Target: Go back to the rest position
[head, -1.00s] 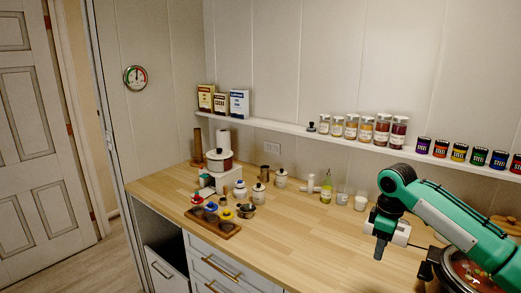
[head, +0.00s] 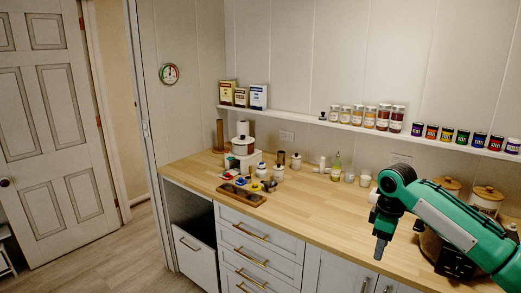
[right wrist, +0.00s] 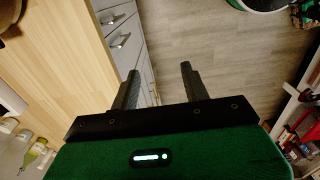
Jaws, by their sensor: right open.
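My right gripper (head: 381,247) hangs from the green arm at the right of the head view, in front of the wooden counter (head: 330,205). In the right wrist view its two dark fingers (right wrist: 160,82) stand wide apart with nothing between them. Below them there show the counter's front edge, drawer fronts (right wrist: 118,32) and the floor (right wrist: 200,40). My left gripper is not in view.
A wooden tray (head: 241,195), a white scale with a pot (head: 243,147) and several small jars stand on the counter's left part. A wall shelf (head: 300,118) holds boxes, jars and cans. The counter's middle is clear. A white door (head: 48,130) stands at left.

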